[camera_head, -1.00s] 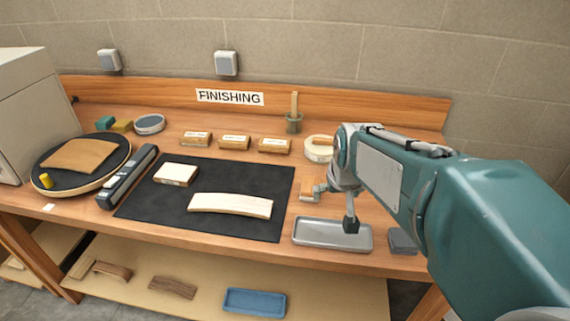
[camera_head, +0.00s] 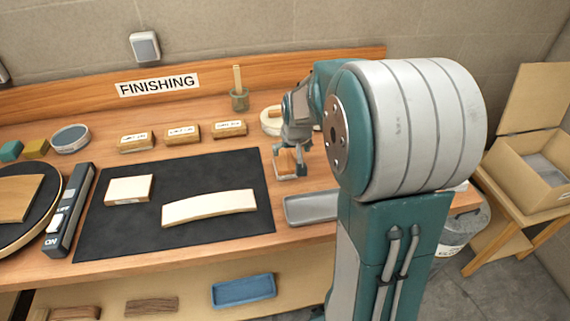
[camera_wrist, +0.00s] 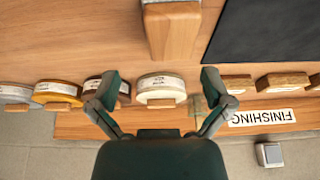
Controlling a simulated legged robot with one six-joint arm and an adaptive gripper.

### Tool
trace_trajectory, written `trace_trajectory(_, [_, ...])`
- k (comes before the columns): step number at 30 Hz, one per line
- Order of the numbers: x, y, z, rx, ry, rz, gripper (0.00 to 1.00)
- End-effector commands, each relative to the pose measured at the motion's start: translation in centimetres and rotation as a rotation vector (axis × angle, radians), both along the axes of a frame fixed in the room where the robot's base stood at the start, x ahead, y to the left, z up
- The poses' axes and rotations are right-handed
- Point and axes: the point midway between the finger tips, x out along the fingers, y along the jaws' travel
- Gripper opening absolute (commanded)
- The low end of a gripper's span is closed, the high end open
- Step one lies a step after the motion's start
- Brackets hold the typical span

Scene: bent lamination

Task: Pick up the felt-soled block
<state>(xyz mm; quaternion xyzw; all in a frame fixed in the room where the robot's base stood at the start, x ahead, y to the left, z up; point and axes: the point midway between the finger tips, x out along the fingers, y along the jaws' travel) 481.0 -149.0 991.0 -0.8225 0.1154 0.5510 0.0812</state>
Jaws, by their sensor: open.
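A small wooden block (camera_head: 287,162) stands on the bench just right of the black mat, with a pale layer along its lower edge; I take this for the felt-soled block. In the wrist view the block (camera_wrist: 172,32) shows at the top centre, its top edge cut by the frame. My gripper (camera_head: 291,147) is open beside and just above the block in the head view. In the wrist view my gripper (camera_wrist: 160,82) has its fingers spread, with the block beyond the fingertips and no visible contact. My arm hides part of the bench on the right.
A black mat (camera_head: 95,235) holds a pale block (camera_head: 128,189) and a curved pale strip (camera_head: 210,207). A grey tray (camera_head: 311,207) lies close to the block. A brush pot (camera_head: 239,99), labelled blocks (camera_head: 183,134) and a round roll (camera_wrist: 160,90) stand toward the back.

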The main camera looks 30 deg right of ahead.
Motion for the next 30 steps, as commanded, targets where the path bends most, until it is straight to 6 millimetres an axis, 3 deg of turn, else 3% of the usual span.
trace_trajectory(8, [1.0, 0.7, -2.5, -0.006, 0.003, 0.005, 1.00])
trace_trajectory(15, [2.2, 0.2, -5.6, -0.003, 0.002, 0.002, 1.00])
trace_trajectory(23, [2.3, 0.2, -5.8, -0.003, -0.001, 0.002, 1.00])
trace_trajectory(24, [2.3, 0.2, -5.8, -0.005, -0.001, 0.003, 0.91])
trace_trajectory(28, [2.3, 0.3, -5.8, -0.005, -0.001, 0.003, 0.33])
trace_trajectory(30, [2.3, 0.3, -5.8, -0.005, 0.000, 0.003, 0.29])
